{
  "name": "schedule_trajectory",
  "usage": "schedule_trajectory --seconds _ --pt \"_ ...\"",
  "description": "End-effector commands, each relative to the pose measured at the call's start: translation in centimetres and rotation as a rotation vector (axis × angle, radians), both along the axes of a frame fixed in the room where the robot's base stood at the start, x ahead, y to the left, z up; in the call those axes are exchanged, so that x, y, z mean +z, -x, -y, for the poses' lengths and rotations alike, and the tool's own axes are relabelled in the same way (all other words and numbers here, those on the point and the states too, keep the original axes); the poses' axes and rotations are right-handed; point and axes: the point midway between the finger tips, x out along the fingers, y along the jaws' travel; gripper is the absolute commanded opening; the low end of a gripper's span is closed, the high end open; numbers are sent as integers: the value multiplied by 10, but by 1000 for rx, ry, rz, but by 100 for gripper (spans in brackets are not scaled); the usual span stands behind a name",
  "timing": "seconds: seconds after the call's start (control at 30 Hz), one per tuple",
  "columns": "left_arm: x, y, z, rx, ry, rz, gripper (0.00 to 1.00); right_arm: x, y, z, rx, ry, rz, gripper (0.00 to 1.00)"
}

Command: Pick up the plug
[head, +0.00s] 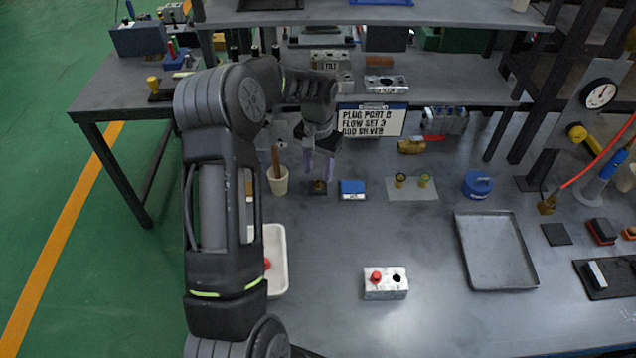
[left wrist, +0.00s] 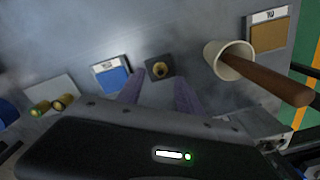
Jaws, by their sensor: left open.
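A small brass plug (head: 318,186) stands on a dark square pad on the bench, just below my left gripper (head: 319,165) in the head view. In the left wrist view the brass plug (left wrist: 160,69) shows just beyond and between the two purple fingertips of my left gripper (left wrist: 159,80). The fingers are apart with nothing between them, and the plug looks clear of them. A silver valve block (head: 385,288) lies at the front, with a red plug (head: 376,276) in one hole and the other hole dark. My right gripper is not in view.
A cup with a brown stick (head: 278,183) stands left of the pad. A blue block (head: 352,189) and a plate with yellow fittings (head: 412,196) are to the right. A sign (head: 371,121) stands behind. A grey tray (head: 496,279) lies right; the bench centre is clear.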

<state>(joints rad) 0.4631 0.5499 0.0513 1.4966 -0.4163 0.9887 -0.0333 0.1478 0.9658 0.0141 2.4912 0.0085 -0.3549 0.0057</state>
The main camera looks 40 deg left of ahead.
Motion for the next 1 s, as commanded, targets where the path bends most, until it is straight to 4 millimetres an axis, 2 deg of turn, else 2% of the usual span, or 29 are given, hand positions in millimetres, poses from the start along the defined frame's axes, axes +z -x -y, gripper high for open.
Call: schedule_trajectory --seconds 0.1,0.3,0.87,1.0 --pt "-15 1 0 1 2 -5 43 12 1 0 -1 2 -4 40" --pt "-37 0 0 0 0 -1 43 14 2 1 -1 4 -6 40" --pt "-38 0 -1 1 0 0 43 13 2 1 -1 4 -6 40" --pt "-38 0 -1 1 0 0 34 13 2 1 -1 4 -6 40"
